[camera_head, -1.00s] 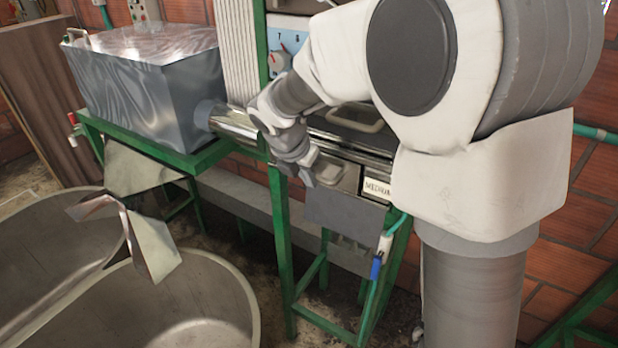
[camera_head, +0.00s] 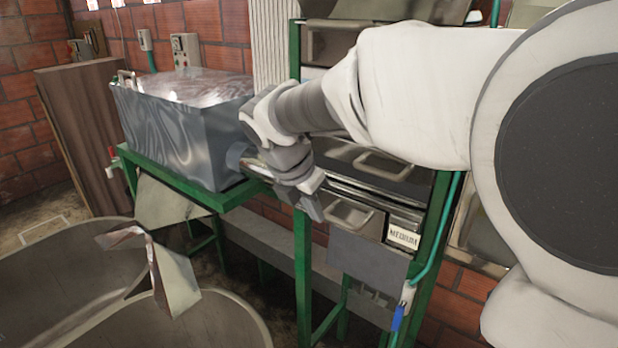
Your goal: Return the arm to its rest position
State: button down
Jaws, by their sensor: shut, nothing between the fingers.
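My arm reaches in from the right edge, with its white forearm running left across the middle of the view. My gripper (camera_head: 313,208) hangs at its end, pointing down and slightly right. It looks shut, with nothing seen between the fingers.
A shiny metal box (camera_head: 170,130) stands on a green frame (camera_head: 180,178) at left. Large metal tubs (camera_head: 215,318) with a folded metal chute (camera_head: 172,275) fill the lower left. A green hose (camera_head: 432,262) hangs at right. A brick wall is behind.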

jog(key=s+d+m+y, duration=0.1)
jog(key=s+d+m, duration=0.4)
jog(key=s+m, duration=0.5)
jog(key=s+d+m+t+y, duration=0.1)
jog(key=s+d+m+y, duration=0.1)
jog(key=s+d+m, duration=0.4)
jog(key=shift+s+d+m+t, duration=0.25)
jog(key=shift+s+m, duration=2.45)
jog(key=shift+m, duration=3.1)
jog(key=shift+a+f, duration=0.1)
